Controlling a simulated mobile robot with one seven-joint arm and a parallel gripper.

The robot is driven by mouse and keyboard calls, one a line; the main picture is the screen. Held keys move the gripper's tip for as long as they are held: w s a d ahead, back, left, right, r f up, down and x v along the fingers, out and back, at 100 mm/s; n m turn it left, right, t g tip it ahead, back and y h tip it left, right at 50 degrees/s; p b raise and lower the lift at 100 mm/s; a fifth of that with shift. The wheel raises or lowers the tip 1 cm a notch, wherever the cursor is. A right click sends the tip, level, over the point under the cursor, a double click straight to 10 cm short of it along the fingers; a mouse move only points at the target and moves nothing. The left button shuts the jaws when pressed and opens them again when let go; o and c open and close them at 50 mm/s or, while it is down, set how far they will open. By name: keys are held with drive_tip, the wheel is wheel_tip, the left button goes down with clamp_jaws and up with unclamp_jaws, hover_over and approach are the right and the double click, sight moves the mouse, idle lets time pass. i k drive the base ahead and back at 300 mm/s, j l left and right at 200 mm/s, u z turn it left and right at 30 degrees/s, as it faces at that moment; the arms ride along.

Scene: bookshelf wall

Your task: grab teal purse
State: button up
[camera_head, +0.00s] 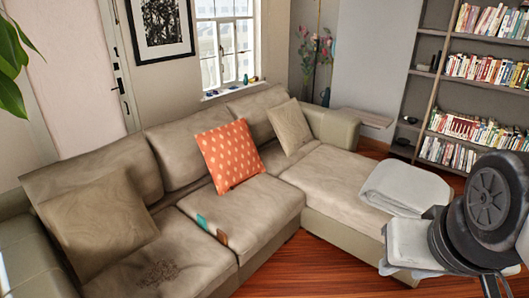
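A small teal item (203,222), which may be the teal purse, lies on the sofa near the front of the seat, at the seam between two seat cushions. It is too small for me to make out a clasp or strap. Part of my arm shows at the right edge, well to the right of the teal item and near the chaise end. My gripper's fingers do not show.
A small brown item (222,237) lies just right of the teal one. The beige sofa (251,210) holds an orange dotted pillow (229,156) and beige pillows. A folded white blanket (406,188) lies on the chaise. Wooden floor (292,266) is clear in front.

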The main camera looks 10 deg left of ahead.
sight(201, 220)
drive_tip(key=u, duration=1.15)
drive_tip(key=i, duration=0.4)
drive_tip(key=i+j+z, duration=0.1)
drive_tip(key=i+j, duration=0.4)
